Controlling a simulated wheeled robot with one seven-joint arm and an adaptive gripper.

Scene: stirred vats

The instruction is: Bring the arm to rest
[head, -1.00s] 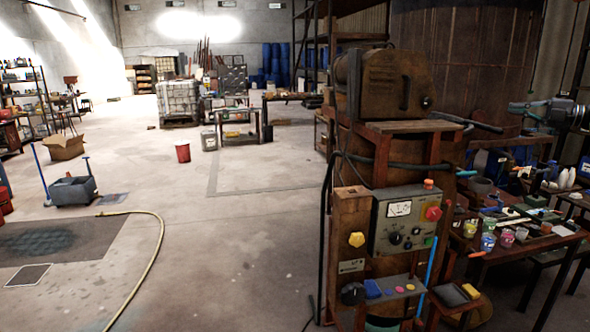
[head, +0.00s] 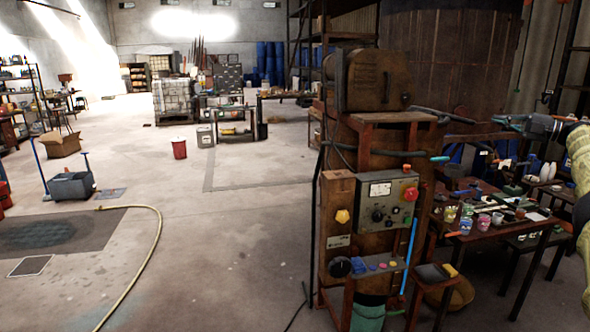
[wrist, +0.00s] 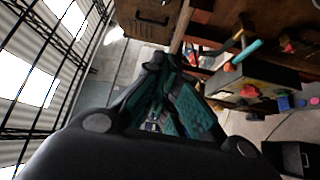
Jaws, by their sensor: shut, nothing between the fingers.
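My gripper (head: 503,120) shows at the right edge of the head view, beside my yellow-green arm. It points left, raised above the cluttered bench at the right. In the wrist view my gripper (wrist: 152,64) has its dark fingers together, with nothing between them. The fingertips are apart from the machine, whose control box (wrist: 255,84) lies to their right in that view. In the head view, the vat machine (head: 362,200) stands left of my gripper, with its control panel (head: 388,198) facing me.
The cluttered bench (head: 480,235) with small pots stands right of the machine. A blue-grey mop bucket (head: 72,186), a cardboard box (head: 60,145), a red bucket (head: 179,149) and a yellow hose (head: 150,262) are on the floor at left. Open floor (head: 235,235) lies left of the machine.

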